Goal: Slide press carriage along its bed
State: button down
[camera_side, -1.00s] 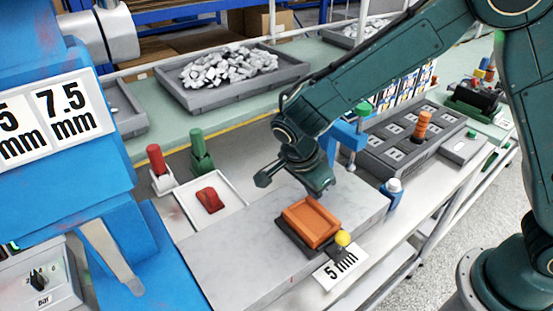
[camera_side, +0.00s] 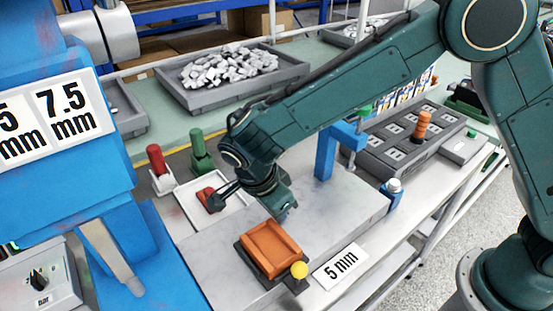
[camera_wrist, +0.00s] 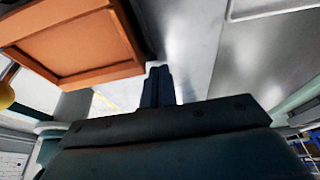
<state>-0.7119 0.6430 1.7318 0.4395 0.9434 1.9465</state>
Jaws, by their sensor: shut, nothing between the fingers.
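The press carriage is a dark base with an orange tray (camera_side: 270,249) on top and a yellow ball knob (camera_side: 299,270) at its front right corner. It sits on the pale grey bed (camera_side: 330,205), toward the blue press at left. My gripper (camera_side: 285,214) is shut and empty, low over the bed just behind the carriage's far right edge. In the wrist view, my shut dark fingers (camera_wrist: 158,85) point along the bed beside the orange tray (camera_wrist: 75,45). I cannot tell if they touch the carriage.
The blue press (camera_side: 120,250) stands at the left end of the bed, and a blue clamp frame (camera_side: 325,155) at the right. A white tray with a red piece (camera_side: 206,198) lies behind.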

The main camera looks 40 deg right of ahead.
dwell(0.4)
jog(key=shift+d, duration=1.75)
jog(key=shift+d+r, duration=0.2)
jog(key=v, duration=0.9)
jog(key=shift+a+r, duration=0.2)
jog(key=shift+r, duration=0.05)
jog(key=shift+d, duration=0.1)
